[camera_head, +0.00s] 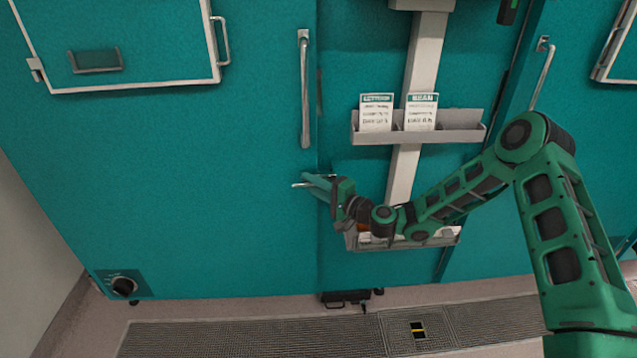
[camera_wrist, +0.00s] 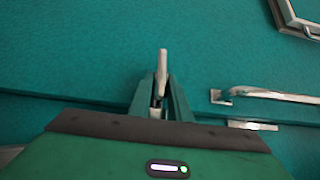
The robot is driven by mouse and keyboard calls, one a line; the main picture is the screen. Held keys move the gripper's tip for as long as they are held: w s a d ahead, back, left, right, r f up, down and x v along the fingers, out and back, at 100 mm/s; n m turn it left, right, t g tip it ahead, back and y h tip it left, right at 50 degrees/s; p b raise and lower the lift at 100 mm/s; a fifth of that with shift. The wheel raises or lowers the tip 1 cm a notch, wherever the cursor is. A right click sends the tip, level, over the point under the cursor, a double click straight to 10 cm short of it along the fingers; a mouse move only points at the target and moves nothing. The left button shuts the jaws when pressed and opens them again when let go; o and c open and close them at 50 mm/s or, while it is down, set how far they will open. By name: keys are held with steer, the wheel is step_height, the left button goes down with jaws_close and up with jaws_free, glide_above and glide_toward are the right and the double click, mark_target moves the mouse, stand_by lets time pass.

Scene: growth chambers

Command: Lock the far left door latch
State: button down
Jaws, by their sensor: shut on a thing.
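The left teal door (camera_head: 170,170) is flush with the wall, its right edge at a vertical seam. A small metal latch lever (camera_head: 299,185) sits at this seam, below the door's long vertical handle (camera_head: 304,95). The lever points left across the door, roughly level. My gripper (camera_head: 316,184) reaches it from the right and is shut on the lever. In the wrist view the lever (camera_wrist: 162,65) sticks out between the two fingertips of my gripper (camera_wrist: 160,88). The latch's base is hidden behind the fingers. The door handle (camera_wrist: 270,95) also shows there, to the right.
An upper rack (camera_head: 455,135) holds two white cards on the wall panel. A lower rack (camera_head: 440,237) is close beneath my forearm. A dark knob (camera_head: 123,286) is at the door's lower left. Another handle (camera_head: 543,75) is at right. Floor grating (camera_head: 250,338) runs along the front.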

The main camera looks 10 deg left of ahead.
steer(key=shift+d+f, duration=0.2)
steer(key=c, duration=1.6)
jaws_free()
steer(key=shift+c, duration=0.2)
steer(key=shift+r, duration=0.1)
steer(key=v, duration=1)
steer(key=shift+s+d, duration=0.2)
steer(key=shift+d, duration=0.1)
